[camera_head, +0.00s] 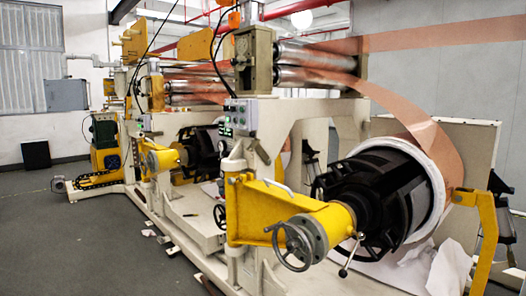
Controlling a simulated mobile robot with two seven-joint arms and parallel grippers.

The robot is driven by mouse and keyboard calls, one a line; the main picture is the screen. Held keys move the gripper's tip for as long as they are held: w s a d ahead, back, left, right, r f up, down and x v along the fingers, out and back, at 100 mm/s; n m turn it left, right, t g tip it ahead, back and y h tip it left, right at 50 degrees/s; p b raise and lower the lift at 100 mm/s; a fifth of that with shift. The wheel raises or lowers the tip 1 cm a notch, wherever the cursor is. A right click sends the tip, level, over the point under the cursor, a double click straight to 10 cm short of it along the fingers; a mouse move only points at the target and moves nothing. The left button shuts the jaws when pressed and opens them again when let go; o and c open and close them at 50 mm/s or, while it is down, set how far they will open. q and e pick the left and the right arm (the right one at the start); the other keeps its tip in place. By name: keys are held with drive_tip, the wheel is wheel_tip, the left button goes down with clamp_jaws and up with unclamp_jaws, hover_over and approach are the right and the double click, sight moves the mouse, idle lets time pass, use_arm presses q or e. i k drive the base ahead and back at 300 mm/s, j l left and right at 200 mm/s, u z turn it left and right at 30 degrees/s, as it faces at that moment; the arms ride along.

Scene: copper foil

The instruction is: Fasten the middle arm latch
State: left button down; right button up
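A large yellow swing arm (262,212) stands in the foreground at the end of a black roll core (375,190). It carries a grey handwheel (294,243). A lever with a round knob (345,268) hangs beside its hub. A small silver handle (279,187) lies on the arm's top edge. A second, smaller yellow arm (160,158) with its own handwheel (153,165) stands farther back, left of centre. I cannot tell which part is the middle arm's latch, or whether it is fastened. Neither gripper is in view.
Copper foil (410,120) runs from the white-edged roll up over silver rollers (318,58). A cream machine frame (270,118) carries a control box (238,118). Loose white sheets (448,268) lie below the roll. Open grey floor (85,245) lies at left.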

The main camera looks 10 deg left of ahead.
sight(255, 144)
drive_tip(key=i+j+z, duration=0.5)
drive_tip(key=i+j, duration=0.15)
drive_tip(key=i+j+z, duration=0.25)
drive_tip(key=j, duration=0.3)
drive_tip(key=i+j+z, duration=0.25)
drive_tip(key=j, duration=0.2)
